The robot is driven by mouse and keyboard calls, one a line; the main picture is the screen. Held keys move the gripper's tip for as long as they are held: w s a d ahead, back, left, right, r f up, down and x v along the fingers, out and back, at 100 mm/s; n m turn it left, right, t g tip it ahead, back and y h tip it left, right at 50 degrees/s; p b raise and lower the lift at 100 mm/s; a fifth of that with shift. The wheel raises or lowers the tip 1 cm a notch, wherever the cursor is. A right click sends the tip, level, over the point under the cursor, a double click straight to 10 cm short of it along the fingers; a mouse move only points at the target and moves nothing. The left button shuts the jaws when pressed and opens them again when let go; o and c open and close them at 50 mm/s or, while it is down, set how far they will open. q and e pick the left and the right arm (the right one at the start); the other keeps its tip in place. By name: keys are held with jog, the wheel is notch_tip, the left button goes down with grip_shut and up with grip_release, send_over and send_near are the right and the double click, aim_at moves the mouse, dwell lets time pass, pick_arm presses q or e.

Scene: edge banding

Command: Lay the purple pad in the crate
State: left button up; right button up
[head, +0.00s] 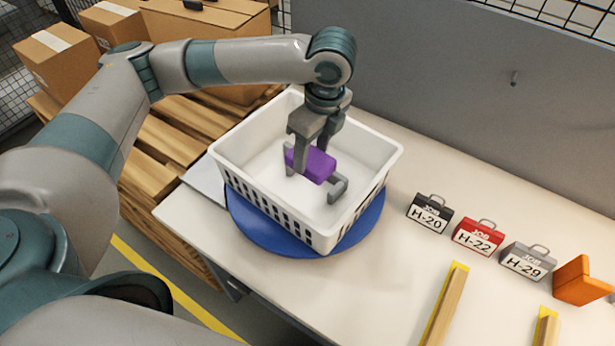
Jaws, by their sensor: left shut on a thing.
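The purple pad (318,166) is in my left gripper (304,160), which points down inside the white crate (271,201). The gripper is shut on the pad, and its fingers hide part of it. The pad is within the crate's walls; I cannot tell whether it touches the floor. A grey bracket-like piece (338,189) shows beside the pad, and I cannot tell whether it is joined to it. My right gripper is not in view.
The crate stands on a blue round base (262,235) on the pale table. To the right are black (429,213), red (478,237) and grey (527,262) labelled cases, an orange block (580,281) and wooden strips (447,305). Cardboard boxes (62,54) stand on pallets behind.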

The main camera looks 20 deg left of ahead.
pick_arm(q)
jog(key=m, duration=0.2)
jog(key=shift+s+a+f+m, duration=0.1)
jog(key=shift+a+f+m, duration=0.1)
jog(key=shift+f+m, duration=0.2)
jog(key=m, duration=0.2)
jog(key=m+t, duration=0.1)
jog(key=shift+s+a+f+m+h, duration=0.25)
jog(key=shift+f+m+h, duration=0.05)
jog(key=shift+m, duration=0.1)
jog(key=m, duration=0.3)
jog(key=a+f+m, duration=0.1)
jog(key=shift+s+m+h, duration=0.2)
jog(key=shift+m+h, duration=0.1)
jog(key=shift+s+a+f+m, duration=0.1)
jog(key=shift+a+m, duration=0.1)
jog(key=shift+m, duration=0.4)
jog(key=shift+a+f+m, duration=0.1)
jog(key=shift+a+m, duration=0.05)
jog(key=shift+m, duration=0.45)
notch_tip(320, 180, down, 6)
jog(key=shift+r+p, duration=0.1)
jog(key=shift+p, duration=0.65)
jog(key=shift+f, duration=0.2)
jog(key=shift+f, duration=0.1)
